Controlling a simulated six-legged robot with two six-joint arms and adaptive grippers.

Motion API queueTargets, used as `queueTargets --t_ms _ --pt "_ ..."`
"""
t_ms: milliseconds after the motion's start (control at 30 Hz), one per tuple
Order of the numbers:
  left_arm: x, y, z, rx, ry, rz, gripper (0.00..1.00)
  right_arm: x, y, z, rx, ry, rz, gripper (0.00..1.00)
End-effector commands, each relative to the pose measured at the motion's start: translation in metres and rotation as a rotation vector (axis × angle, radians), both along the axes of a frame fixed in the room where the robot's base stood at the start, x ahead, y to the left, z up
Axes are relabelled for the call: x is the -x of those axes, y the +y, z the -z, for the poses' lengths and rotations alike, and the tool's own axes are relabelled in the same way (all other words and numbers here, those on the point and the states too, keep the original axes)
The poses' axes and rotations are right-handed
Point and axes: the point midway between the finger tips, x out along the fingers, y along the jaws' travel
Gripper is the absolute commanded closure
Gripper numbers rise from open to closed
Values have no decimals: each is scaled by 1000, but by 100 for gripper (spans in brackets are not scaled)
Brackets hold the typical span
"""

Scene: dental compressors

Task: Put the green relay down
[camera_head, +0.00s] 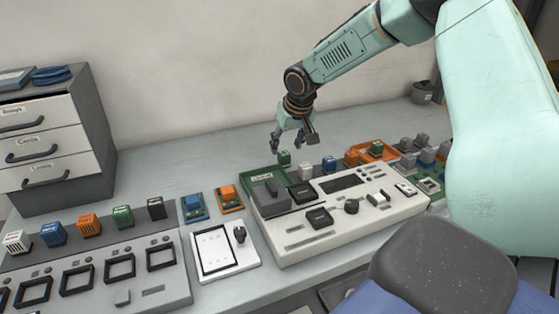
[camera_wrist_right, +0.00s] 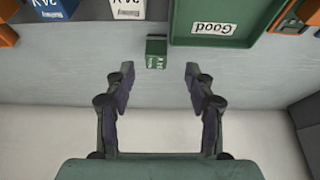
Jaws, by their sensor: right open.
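The green relay (camera_head: 284,158) is a small green block at the back of the bench, beside the green tray (camera_head: 259,172). In the right wrist view the relay (camera_wrist_right: 156,53) appears on the grey bench surface, outside the tray marked "Good" (camera_wrist_right: 250,33). My right gripper (camera_head: 293,137) is above the relay and open. In the right wrist view its fingertips (camera_wrist_right: 159,72) are spread wide, and the relay shows between and just beyond them, touching neither. My left gripper is not in view.
White (camera_head: 305,171), blue (camera_head: 329,163) and orange (camera_head: 351,158) relays stand in a row right of the green one. An orange tray (camera_head: 364,147) lies farther right. A pale test console (camera_head: 340,215) fills the front. The bench behind is clear.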

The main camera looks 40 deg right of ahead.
Motion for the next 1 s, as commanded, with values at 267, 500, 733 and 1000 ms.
queueTargets --t_ms 267,500,733,1000 --pt "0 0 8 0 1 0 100 -12 -8 29 2 3 2 45" --pt "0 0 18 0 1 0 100 -27 -12 58 1 2 1 45" --pt "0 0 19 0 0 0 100 -30 -11 62 1 0 0 45" --pt "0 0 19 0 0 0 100 -30 -10 62 0 1 0 60"
